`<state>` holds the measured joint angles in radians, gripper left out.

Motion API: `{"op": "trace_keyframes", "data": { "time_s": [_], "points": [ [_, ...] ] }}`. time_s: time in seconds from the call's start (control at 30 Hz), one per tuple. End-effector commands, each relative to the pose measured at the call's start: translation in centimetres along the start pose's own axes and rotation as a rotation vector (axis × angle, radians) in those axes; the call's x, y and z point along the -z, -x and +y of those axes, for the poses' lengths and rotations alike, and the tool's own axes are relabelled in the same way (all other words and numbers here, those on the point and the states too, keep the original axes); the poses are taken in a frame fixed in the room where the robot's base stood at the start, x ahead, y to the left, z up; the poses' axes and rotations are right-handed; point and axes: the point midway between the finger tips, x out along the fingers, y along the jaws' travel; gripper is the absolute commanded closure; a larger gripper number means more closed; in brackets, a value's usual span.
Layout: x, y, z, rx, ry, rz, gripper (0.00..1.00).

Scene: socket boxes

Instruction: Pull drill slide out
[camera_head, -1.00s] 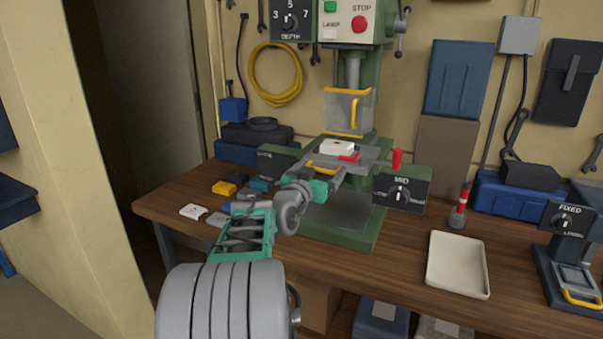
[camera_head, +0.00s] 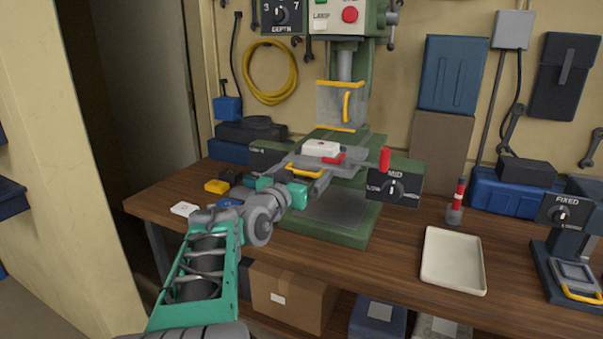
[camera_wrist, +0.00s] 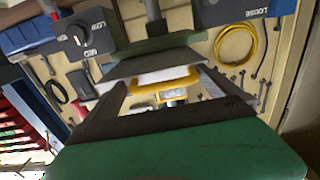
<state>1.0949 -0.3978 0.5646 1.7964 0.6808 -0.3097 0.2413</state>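The drill press slide (camera_head: 352,166) is a flat grey plate on the green drill press, with a yellow handle (camera_head: 304,170) on its front. A white box (camera_head: 321,149) and a red clamp (camera_head: 333,159) sit on it. My gripper (camera_head: 301,182) is at the handle, partly hidden by its own links. The exact contact is hard to see.
A knob box marked MID (camera_head: 394,188) stands right of the slide, with a red post on it. A beige tray (camera_head: 453,262) and a red-striped post (camera_head: 456,203) are further right. Small items lie left of the press. The bench front left is mostly clear.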

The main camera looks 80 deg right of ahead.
Motion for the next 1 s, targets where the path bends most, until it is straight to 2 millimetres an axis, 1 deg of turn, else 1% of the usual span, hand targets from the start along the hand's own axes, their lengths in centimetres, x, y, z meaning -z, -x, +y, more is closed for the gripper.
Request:
{"op": "trace_keyframes", "data": {
  "time_s": [0.13, 0.23, 0.5, 0.6, 0.7, 1.0],
  "points": [
    [0.0, 0.1, 0.0, 0.000, 0.000, 0.001, 0.00],
    [-0.1, 1.1, -0.2, 0.003, 0.000, 0.001, 0.00],
    [-0.1, 6.4, -0.2, 0.005, -0.001, 0.002, 0.00],
    [-0.1, 7.5, -0.1, 0.002, 0.000, 0.001, 0.00],
    [0.0, 7.9, 0.0, -0.001, 0.000, 0.001, 0.00],
    [0.0, 7.8, 0.0, -0.001, 0.001, 0.000, 0.00]
  ]
}}
